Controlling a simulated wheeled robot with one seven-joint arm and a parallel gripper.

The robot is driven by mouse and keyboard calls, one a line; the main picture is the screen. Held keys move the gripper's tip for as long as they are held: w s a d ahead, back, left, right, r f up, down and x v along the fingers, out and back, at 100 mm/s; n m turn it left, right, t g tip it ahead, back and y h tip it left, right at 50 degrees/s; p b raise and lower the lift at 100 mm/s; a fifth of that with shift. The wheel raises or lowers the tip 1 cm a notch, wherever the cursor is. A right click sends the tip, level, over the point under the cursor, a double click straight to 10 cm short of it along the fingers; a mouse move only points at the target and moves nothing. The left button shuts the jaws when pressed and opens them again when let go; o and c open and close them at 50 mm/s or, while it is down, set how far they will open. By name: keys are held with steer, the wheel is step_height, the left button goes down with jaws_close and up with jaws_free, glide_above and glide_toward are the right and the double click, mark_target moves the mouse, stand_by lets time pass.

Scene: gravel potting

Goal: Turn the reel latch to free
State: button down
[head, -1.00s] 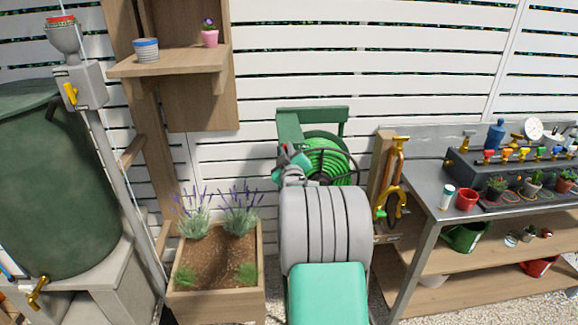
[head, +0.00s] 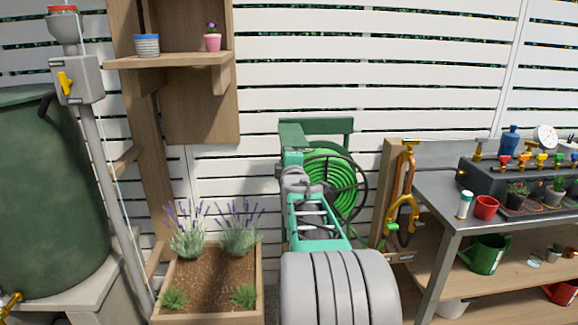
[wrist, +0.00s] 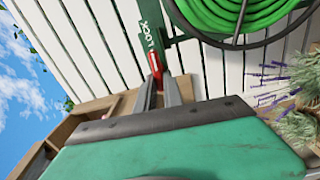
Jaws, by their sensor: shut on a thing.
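The hose reel (head: 335,185) has a green frame and a coiled bright green hose. It stands against the white fence, partly hidden by my arm. In the wrist view the coil (wrist: 225,12) shows at the top. A red latch handle (wrist: 155,64) sits on the green frame post beside white lettering that reads LOCK. My gripper (wrist: 160,80) reaches up to the handle, with its grey fingers closed around its near end. In the head view my arm hides the latch and the fingertips.
A planter with lavender (head: 208,285) stands left of the reel. A wooden shelf (head: 180,61) with pots is above it. A metal workbench (head: 435,205) with taps and pots is to the right, with an orange and yellow hose tool (head: 402,215) at its near end.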

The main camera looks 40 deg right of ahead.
steer(key=shift+n+b, duration=0.35)
steer(key=shift+n, duration=0.15)
steer(key=c, duration=1.5)
jaws_free()
steer(key=shift+o, duration=0.2)
steer(key=v, duration=0.7)
steer(key=shift+s+a, duration=0.25)
steer(key=shift+s, duration=0.05)
